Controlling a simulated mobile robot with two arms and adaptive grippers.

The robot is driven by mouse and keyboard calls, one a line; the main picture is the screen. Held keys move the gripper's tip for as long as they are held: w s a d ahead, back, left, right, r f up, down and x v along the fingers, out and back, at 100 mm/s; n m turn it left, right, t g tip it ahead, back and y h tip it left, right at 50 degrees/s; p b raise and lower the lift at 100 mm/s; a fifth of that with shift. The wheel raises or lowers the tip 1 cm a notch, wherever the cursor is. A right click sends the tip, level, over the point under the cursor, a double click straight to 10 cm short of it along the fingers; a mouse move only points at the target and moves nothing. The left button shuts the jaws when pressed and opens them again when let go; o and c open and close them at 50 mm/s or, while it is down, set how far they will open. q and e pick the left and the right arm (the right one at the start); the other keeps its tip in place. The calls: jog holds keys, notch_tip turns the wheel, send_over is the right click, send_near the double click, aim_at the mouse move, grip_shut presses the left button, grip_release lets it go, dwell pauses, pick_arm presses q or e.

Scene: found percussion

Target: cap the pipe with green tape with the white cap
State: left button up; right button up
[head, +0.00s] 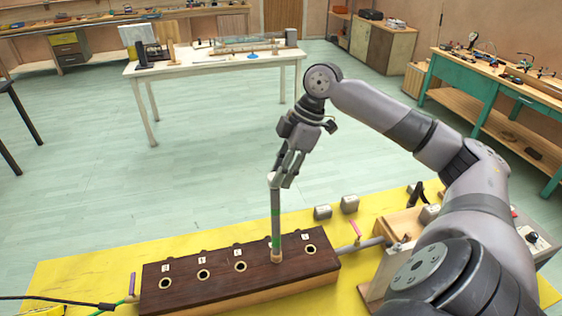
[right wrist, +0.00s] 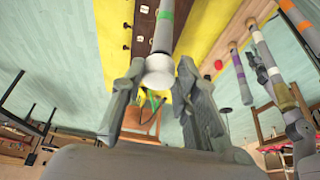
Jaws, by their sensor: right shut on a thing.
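The grey pipe with green tape (head: 275,222) stands upright in a hole of the dark wooden block (head: 210,277). Its green band also shows in the right wrist view (right wrist: 165,15). My right gripper (head: 283,172) is above the pipe, shut on the white cap (right wrist: 158,72). The cap shows between the two fingers, lined up with the pipe's top end and seeming to touch it. The fingers hide part of the cap in the head view (head: 273,177), so I cannot tell how far it sits on the pipe.
Several open, numbered holes line the block, which rests on a yellow mat (head: 80,262). Other taped pipes (right wrist: 262,52) show at the right of the wrist view. Open floor lies beyond the mat.

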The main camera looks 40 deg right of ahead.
jog(key=shift+p, duration=0.6)
dwell(0.7)
jog(key=shift+f+b, duration=0.75)
jog(key=shift+f, duration=0.9)
jog(key=o, duration=0.8)
jog(key=shift+o, duration=0.2)
jog(key=shift+r, duration=0.1)
jog(key=v, duration=1.2)
